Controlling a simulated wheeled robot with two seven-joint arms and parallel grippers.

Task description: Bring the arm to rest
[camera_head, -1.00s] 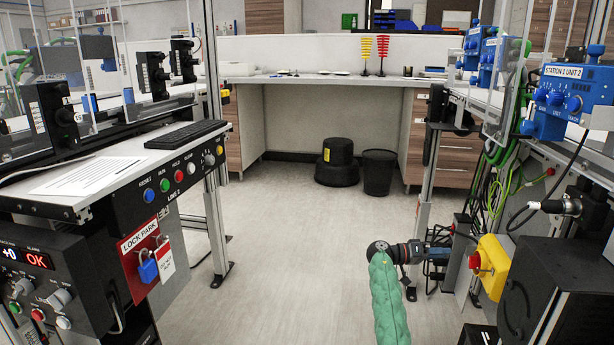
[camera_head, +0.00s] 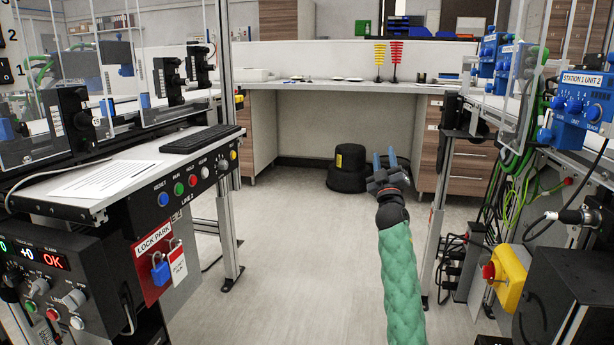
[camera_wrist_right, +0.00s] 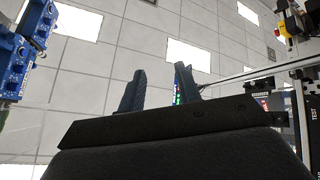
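My right arm comes up from the bottom of the head view in a green sleeve. Its right gripper (camera_head: 384,160) points up and away, in front of the far bench. The two blue fingers stand apart with nothing between them. In the right wrist view the same fingers (camera_wrist_right: 159,92) are apart and empty, with ceiling panels behind them. My left gripper is not in the head view.
A console with a keyboard (camera_head: 201,138) and a red lock-park plate (camera_head: 152,262) stands at left. A yellow emergency-stop box (camera_head: 509,277) and a blue station unit (camera_head: 582,103) are at right. A black round bin (camera_head: 348,168) sits under the far bench. Open floor (camera_head: 290,260) lies between.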

